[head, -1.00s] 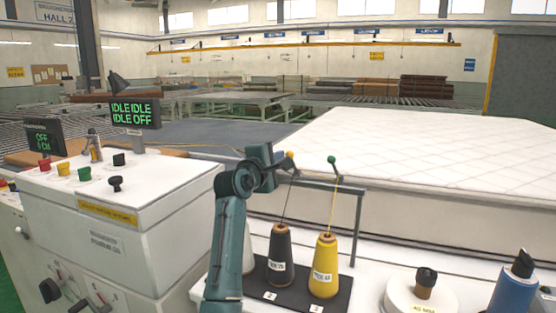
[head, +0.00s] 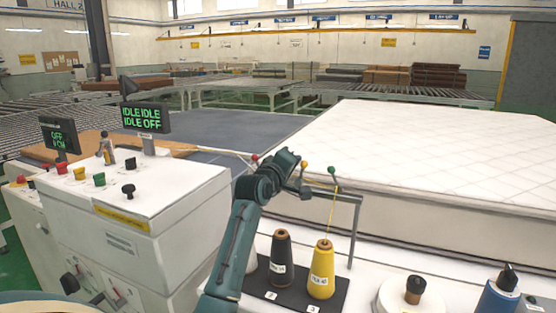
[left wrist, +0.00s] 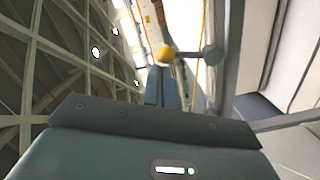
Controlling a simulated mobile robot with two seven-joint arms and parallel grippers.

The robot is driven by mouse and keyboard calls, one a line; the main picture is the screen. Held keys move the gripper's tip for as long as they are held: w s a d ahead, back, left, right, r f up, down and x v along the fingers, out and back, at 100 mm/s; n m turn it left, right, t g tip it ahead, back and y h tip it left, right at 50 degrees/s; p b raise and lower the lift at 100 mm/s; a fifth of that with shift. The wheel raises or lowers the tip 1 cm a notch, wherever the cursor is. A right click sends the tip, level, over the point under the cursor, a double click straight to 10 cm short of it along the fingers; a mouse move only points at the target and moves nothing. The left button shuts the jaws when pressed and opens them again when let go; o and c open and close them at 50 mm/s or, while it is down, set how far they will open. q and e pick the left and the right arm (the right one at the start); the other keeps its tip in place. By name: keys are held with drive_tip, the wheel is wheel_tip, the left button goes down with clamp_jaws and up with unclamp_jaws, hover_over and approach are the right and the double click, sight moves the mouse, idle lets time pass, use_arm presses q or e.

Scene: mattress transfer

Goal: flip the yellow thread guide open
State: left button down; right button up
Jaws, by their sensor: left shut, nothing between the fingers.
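The yellow thread guide shows as a yellow ball (head: 304,165) on a short stem at the grey rail above the thread cones. In the left wrist view the yellow ball (left wrist: 166,53) sits at the end of a short grey arm joined to a round grey knob. My left gripper (head: 302,187) is at the guide in the head view, partly hidden by its own wrist. In the left wrist view its fingers (left wrist: 163,72) are shut and empty, tips just below the ball; I cannot tell whether they touch. My right gripper is not in view.
A red-ball guide (head: 254,157) and a green-ball guide (head: 332,170) flank it. Below stand a dark cone (head: 281,259) and a yellow cone (head: 321,272) on a black tray (head: 338,293). A white mattress (head: 440,150) lies behind; a control cabinet (head: 150,220) stands left.

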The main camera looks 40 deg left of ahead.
use_arm(q)
drive_tip(key=shift+w+d+m+p, duration=0.15)
drive_tip(key=shift+d+m+p, duration=0.45)
drive_tip(key=shift+m, duration=0.3)
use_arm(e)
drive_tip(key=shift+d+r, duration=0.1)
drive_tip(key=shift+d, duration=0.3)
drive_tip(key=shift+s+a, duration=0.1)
